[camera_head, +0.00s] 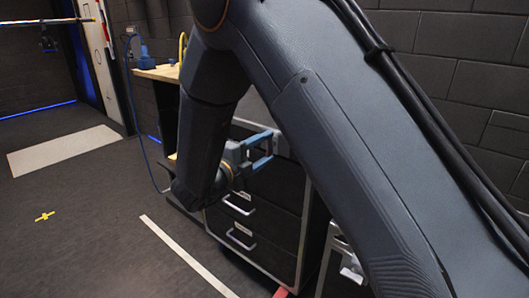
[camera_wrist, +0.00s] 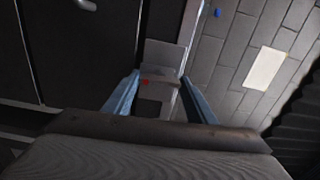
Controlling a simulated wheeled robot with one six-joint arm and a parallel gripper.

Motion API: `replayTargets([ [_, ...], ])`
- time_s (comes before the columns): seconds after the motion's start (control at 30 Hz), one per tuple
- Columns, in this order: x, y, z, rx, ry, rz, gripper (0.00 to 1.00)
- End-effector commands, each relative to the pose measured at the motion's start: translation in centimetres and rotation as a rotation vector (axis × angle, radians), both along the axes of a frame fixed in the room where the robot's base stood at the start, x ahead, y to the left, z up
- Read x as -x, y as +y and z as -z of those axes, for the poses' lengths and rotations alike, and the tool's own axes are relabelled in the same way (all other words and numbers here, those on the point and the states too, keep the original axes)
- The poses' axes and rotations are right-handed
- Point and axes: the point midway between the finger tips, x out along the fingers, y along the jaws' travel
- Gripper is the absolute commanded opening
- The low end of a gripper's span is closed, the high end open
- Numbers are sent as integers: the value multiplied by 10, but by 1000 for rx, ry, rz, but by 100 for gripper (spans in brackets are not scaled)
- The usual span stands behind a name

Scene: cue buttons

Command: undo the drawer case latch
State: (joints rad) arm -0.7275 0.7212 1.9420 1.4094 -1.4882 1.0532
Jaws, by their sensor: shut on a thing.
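The black drawer case (camera_head: 262,222) stands in the middle of the head view, with pale drawer handles on its front. The grey latch (camera_wrist: 165,55) is on the case's edge in the wrist view, with a small red mark on it. My gripper (camera_head: 268,143) is at the upper part of the case, its blue fingers spaced apart. In the wrist view my gripper (camera_wrist: 159,76) has one finger on each side of the latch's grey part and is shut on it. My arm hides part of the case in the head view. I cannot tell the latch's exact position.
A wooden-topped bench (camera_head: 158,73) with a blue tool stands behind the case at left. A blue cable hangs beside it. Dark block walls (camera_head: 458,75) rise behind. The floor (camera_head: 75,225) at left is open, with a white line and a yellow cross.

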Motion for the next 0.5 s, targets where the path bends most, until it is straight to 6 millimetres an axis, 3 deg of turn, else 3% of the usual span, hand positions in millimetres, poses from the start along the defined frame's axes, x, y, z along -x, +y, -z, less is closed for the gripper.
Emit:
replayTargets([
  [0.5, 0, 0, 0, -49, -37, 1, 28],
])
